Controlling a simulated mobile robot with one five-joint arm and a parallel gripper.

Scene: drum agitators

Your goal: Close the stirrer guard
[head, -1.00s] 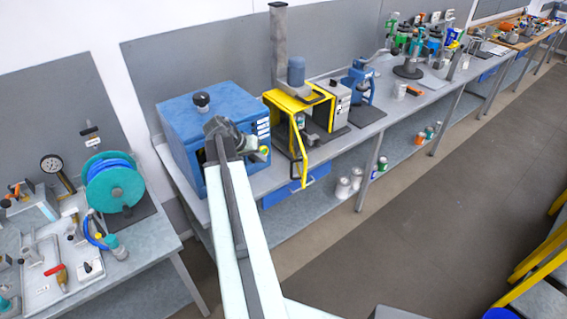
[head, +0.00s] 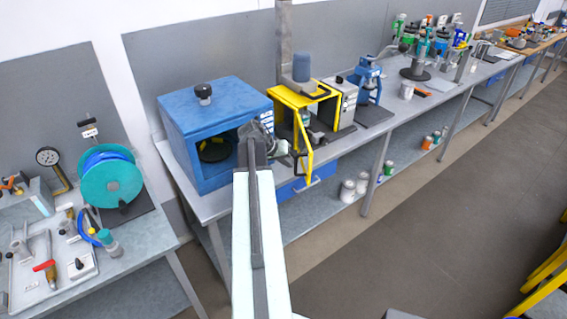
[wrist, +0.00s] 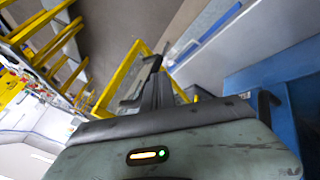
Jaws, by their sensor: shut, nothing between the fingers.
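The stirrer stand has a yellow guard frame (head: 303,97) around it on the middle bench. The yellow-edged guard door (head: 308,158) stands swung open toward the room, off the frame's front. My gripper (head: 297,158) is shut and empty, just left of the door in the head view; my arm partly hides it. In the wrist view my gripper (wrist: 155,66) points at the yellow door frame (wrist: 119,78), which runs behind the fingers. I cannot tell whether the fingers touch it.
A blue box-like cabinet (head: 215,110) with an open front stands close on the left; its side (wrist: 262,90) is near my wrist. A blue press (head: 369,82) stands right of the guard. Yellow railings (head: 545,275) are at the far right. The floor (head: 430,220) between is clear.

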